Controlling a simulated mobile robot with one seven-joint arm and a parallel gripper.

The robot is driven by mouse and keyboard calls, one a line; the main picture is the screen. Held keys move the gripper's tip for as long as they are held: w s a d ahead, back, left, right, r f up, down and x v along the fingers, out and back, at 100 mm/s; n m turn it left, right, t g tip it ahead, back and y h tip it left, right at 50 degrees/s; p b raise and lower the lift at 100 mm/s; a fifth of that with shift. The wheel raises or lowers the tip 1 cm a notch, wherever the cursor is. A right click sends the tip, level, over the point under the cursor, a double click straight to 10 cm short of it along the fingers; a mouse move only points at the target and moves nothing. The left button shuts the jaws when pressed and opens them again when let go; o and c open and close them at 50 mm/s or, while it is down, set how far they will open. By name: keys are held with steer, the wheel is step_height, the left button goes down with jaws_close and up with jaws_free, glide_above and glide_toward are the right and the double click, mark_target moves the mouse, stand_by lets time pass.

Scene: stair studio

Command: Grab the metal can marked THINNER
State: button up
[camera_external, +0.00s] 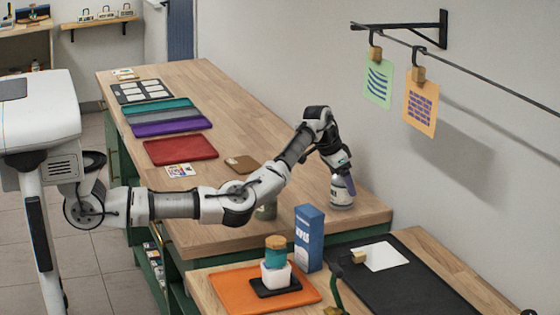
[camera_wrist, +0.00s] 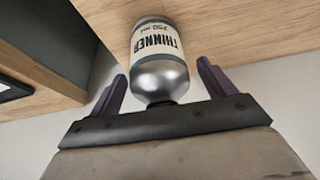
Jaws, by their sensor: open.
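The metal can marked THINNER (camera_wrist: 160,62) fills the middle of the wrist view, with a silver shoulder, a pale label and a dark neck towards me. In the external view the can (camera_external: 342,192) stands upright near the right front corner of the long wooden table (camera_external: 262,122). My gripper (camera_wrist: 163,82) is open, with one purple finger on each side of the can's neck and shoulder. Gaps show between both fingers and the can. In the external view my gripper (camera_external: 340,168) is just above the can and hides its top.
A blue box marked WIPES (camera_external: 309,238) stands in front of the can on a lower table. An orange tray (camera_external: 222,285) holds a stacked teal and white object (camera_external: 276,262). A greenish jar (camera_external: 266,211) is partly hidden below my arm. The wall (camera_external: 400,185) is close on the right.

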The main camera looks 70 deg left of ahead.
steer(key=c, duration=1.3)
